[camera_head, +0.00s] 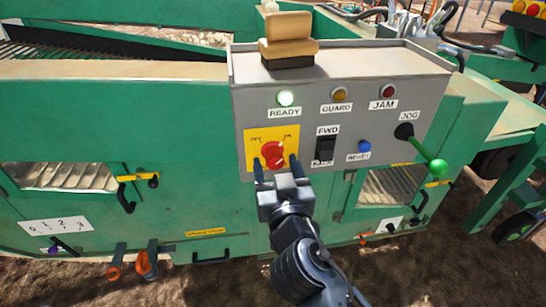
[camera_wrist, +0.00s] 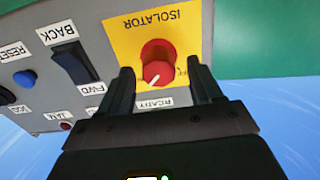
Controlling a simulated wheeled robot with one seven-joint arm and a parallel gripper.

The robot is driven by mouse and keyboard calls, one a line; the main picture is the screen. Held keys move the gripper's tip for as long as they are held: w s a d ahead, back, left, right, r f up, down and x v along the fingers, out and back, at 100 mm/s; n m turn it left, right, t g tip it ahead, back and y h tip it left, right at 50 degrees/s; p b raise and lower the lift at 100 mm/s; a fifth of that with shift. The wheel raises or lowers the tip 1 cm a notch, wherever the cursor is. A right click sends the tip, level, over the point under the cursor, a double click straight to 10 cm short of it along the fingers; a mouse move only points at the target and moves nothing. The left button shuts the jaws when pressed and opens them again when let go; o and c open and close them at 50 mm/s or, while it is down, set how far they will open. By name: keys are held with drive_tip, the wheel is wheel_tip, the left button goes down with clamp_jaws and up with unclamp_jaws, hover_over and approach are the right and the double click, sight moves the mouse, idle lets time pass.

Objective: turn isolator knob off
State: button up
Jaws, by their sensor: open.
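The isolator knob (camera_head: 273,154) is red and round, on a yellow plate (camera_head: 253,135) on the grey control panel. OFF is marked at its upper left and ON at its upper right. In the wrist view, which is upside down, the knob (camera_wrist: 157,68) shows a white pointer line slanting to the lower left, matching the ON side. My gripper (camera_head: 276,165) is open, with one finger on each side of the knob. In the wrist view, gaps show between the knob and both fingers (camera_wrist: 162,78). The ON mark is hidden there.
A black FWD/BACK rocker switch (camera_head: 325,148) and a blue reset button (camera_head: 364,146) sit right of the plate. A green-knobbed jog lever (camera_head: 437,166) sticks out farther right. An amber GUARD lamp (camera_head: 340,94) and red JAM lamp (camera_head: 388,91) are alongside.

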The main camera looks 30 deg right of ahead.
drive_tip(key=shift+x, duration=1.15)
drive_tip(key=shift+d, duration=0.1)
drive_tip(key=c, duration=1)
